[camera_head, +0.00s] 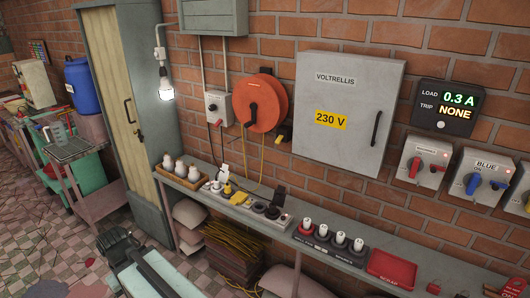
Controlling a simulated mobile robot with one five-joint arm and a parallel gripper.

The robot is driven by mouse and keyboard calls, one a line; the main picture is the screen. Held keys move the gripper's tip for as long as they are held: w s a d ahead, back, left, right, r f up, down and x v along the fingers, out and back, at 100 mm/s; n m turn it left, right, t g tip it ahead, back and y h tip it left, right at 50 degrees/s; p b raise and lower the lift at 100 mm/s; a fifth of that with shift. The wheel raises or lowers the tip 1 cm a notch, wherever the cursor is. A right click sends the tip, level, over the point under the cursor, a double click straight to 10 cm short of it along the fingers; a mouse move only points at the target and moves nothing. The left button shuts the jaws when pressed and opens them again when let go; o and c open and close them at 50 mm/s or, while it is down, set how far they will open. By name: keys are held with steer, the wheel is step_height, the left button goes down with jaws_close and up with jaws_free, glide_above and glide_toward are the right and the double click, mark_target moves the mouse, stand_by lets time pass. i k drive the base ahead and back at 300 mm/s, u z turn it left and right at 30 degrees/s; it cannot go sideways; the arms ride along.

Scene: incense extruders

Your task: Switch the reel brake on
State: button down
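An orange-red cable reel (262,102) is mounted on the brick wall, left of a large grey cabinet. A yellow cable hangs from it toward the shelf. A small dark and yellow piece (282,139) sits at the reel's lower right; I cannot tell whether it is the reel brake or how it is set. A grey switch box (217,106) with a red knob is on the wall left of the reel. I cannot make out my gripper's fingers anywhere, and nothing of mine touches the reel.
A narrow shelf (375,283) under the reel carries bulbs, plugs, sockets and a red scrap tray (392,268). The grey cabinet (345,105) is marked 230 V. Red and blue switches (482,180) are at right.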

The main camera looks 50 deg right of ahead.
mark_target(279, 139)
steer(key=u, duration=0.05)
steer(key=i, duration=1)
